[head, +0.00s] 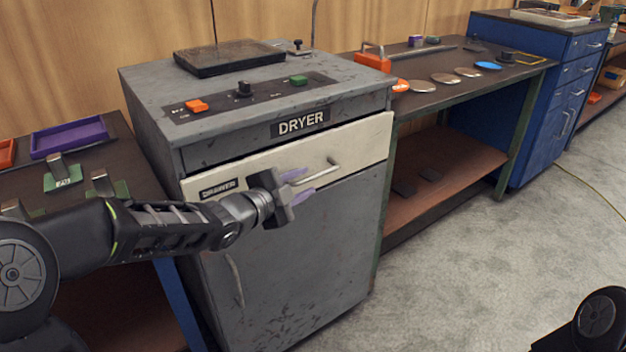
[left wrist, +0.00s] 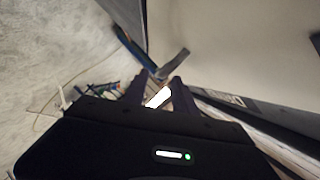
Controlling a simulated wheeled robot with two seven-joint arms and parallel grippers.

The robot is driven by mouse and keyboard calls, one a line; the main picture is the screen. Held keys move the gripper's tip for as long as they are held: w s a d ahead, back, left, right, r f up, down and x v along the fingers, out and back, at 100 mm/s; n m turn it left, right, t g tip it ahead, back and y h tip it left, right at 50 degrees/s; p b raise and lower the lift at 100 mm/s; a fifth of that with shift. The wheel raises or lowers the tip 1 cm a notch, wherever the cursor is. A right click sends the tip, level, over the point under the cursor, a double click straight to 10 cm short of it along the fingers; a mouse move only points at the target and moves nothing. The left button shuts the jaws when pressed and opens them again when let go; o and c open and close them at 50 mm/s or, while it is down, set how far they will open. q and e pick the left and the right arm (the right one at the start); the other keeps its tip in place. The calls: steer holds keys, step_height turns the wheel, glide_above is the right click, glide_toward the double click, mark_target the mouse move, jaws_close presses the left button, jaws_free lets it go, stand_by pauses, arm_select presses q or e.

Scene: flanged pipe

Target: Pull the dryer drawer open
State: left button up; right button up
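The grey dryer (head: 285,260) stands at the middle of the head view. Its cream drawer front (head: 365,145) has a metal bar handle (head: 328,165) and a dark strip along its top edge. I cannot tell whether the drawer is slightly ajar. My left gripper (head: 308,182) is at the handle, its purple fingers apart, one above and one below the bar. In the left wrist view, the gripper (left wrist: 160,88) has a gap between its fingers, with a bright piece of the handle (left wrist: 158,97) in it. Contact is unclear. My right gripper is out of view.
A black plate (head: 228,57) and buttons are on the dryer's top. A bench (head: 455,65) with several discs stands to the right, and a bench with a purple tray (head: 70,137) to the left. The floor (head: 460,260) in front is clear.

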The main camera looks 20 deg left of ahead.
mark_target(308, 180)
arm_select(q)
steer(key=x, duration=0.4)
steer(key=shift+w+f, duration=0.1)
steer(key=shift+w, duration=0.1)
steer(key=shift+c, duration=0.3)
jaws_close()
stand_by(1.0)
